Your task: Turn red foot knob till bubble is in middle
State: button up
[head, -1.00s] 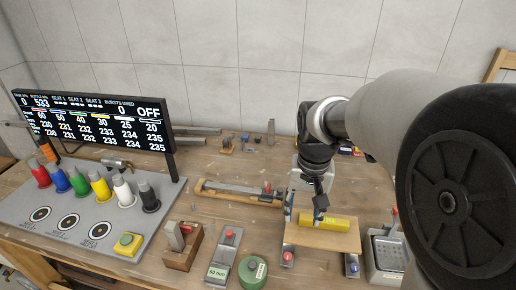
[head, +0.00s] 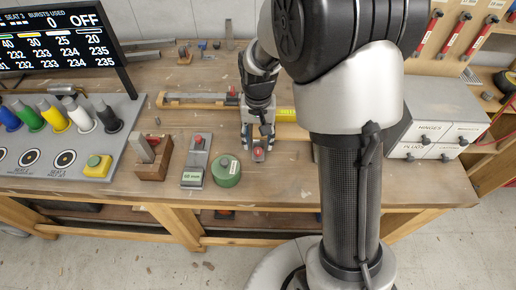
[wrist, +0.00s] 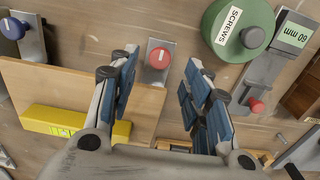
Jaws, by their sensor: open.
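The red foot knob (wrist: 160,56) is a round red cap on a grey metal strip at the edge of a wooden board (wrist: 30,85). It also shows in the head view (head: 258,153), just in front of my gripper (head: 257,132). In the wrist view my gripper (wrist: 162,60) is open, with one blue-padded finger on each side of the knob. I see no contact, and height over the knob is unclear. The yellow level (wrist: 75,123) lies on the board; its vial is small and I cannot read the bubble. The blue knob (wrist: 13,28) is at upper left.
The bench's front edge is near.

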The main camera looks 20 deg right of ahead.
aim_at(258, 150)
jog(key=shift+f+b, duration=0.45)
jog(key=shift+f, duration=1.55)
jog(key=shift+c, duration=0.4)
grip_shut()
